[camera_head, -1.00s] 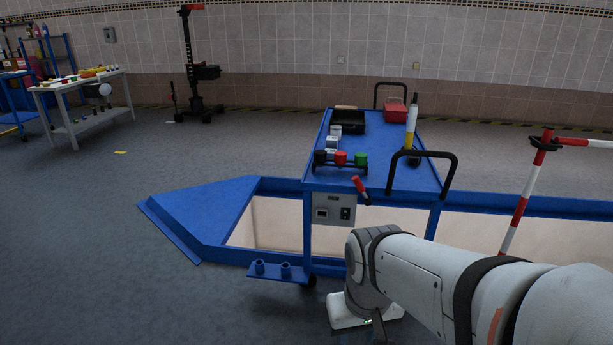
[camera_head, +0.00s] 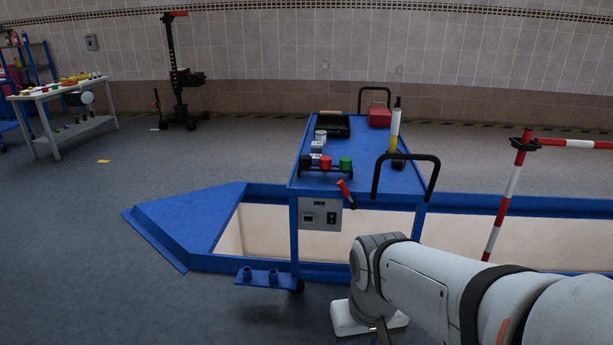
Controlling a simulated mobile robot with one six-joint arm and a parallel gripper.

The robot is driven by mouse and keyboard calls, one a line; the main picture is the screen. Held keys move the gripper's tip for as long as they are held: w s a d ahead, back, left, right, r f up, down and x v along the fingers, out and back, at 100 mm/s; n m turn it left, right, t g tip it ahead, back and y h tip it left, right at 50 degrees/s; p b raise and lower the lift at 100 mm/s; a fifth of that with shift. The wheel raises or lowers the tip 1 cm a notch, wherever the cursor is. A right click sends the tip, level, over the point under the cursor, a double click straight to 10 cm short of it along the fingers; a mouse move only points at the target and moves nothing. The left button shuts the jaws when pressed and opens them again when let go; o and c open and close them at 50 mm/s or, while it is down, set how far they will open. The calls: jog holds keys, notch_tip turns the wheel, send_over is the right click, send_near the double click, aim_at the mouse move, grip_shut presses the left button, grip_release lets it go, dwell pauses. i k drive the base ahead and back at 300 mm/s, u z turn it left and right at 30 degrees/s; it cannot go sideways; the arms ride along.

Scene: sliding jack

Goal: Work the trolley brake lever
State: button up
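The blue trolley (camera_head: 370,182) stands at the pit, a little right of the middle. A short lever with a red grip (camera_head: 344,188) juts from its front edge, tilted up and to the left; it looks like the brake lever. My white arm reaches in from the lower right. My gripper (camera_head: 383,331) is at its far end by the bottom edge, below and in front of the trolley and apart from the lever. Only a dark part of it shows, mostly hidden or cut off, so its fingers cannot be made out.
A grey control box (camera_head: 320,214) hangs under the trolley's front edge. A black push handle (camera_head: 405,158) rises right of the lever. A blue-rimmed pit (camera_head: 465,240) and a red-white barrier post (camera_head: 508,195) lie right. Open floor (camera_head: 90,270) is at left.

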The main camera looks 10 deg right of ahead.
aim_at(344, 188)
jog(key=u, duration=0.05)
jog(key=i, duration=1.2)
